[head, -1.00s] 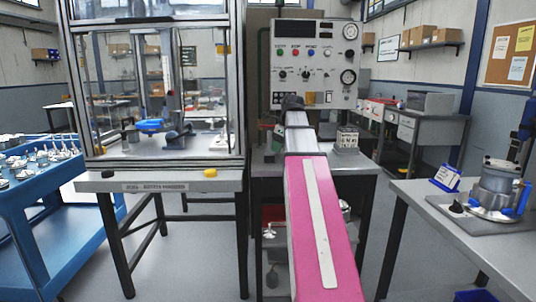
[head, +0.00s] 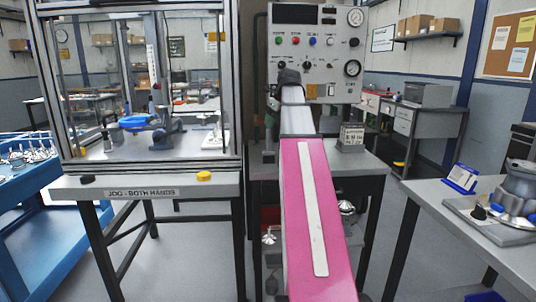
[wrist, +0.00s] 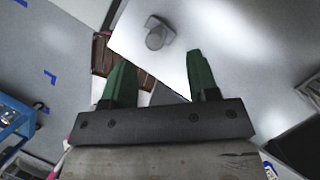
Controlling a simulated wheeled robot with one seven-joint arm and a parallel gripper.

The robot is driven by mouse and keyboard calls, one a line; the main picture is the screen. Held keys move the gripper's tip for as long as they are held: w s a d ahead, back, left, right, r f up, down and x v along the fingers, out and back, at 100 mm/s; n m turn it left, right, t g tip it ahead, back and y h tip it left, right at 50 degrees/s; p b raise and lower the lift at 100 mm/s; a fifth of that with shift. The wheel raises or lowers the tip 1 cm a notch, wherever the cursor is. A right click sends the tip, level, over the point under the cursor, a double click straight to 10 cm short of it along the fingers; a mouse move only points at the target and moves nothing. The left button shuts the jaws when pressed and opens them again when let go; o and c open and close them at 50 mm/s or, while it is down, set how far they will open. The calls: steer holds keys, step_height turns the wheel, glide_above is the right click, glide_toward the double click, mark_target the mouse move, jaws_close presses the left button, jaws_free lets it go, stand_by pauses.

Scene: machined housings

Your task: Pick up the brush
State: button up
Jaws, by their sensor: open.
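I cannot make out a brush for certain in either view. My gripper (wrist: 158,62) shows in the wrist view with its two green fingers apart and nothing between them. Beyond the fingers is a pale surface with a small grey block with a round part (wrist: 157,34) on it. In the head view my pink arm reaches forward to the bench (head: 368,172) under the control panel (head: 318,50). The fingers are not clear in that view. On this bench, right of my arm, stands a small block with dark markings (head: 352,138).
A glass-walled cabinet (head: 240,90) stands left of my arm, with a blue part (head: 137,122) inside. A blue cart (head: 30,200) is at far left. A grey bench (head: 450,215) on the right holds a metal fixture (head: 520,185) and a blue-framed card (head: 462,178). Grey floor shows between the benches.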

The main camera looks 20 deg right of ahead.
glide_above(267, 150)
steer(key=w, duration=0.1)
steer(key=shift+d+f, duration=0.15)
steer(key=shift+f, duration=1.65)
steer(key=shift+d+f, duration=0.15)
steer(key=shift+f, duration=1.6)
steer(key=c, duration=1)
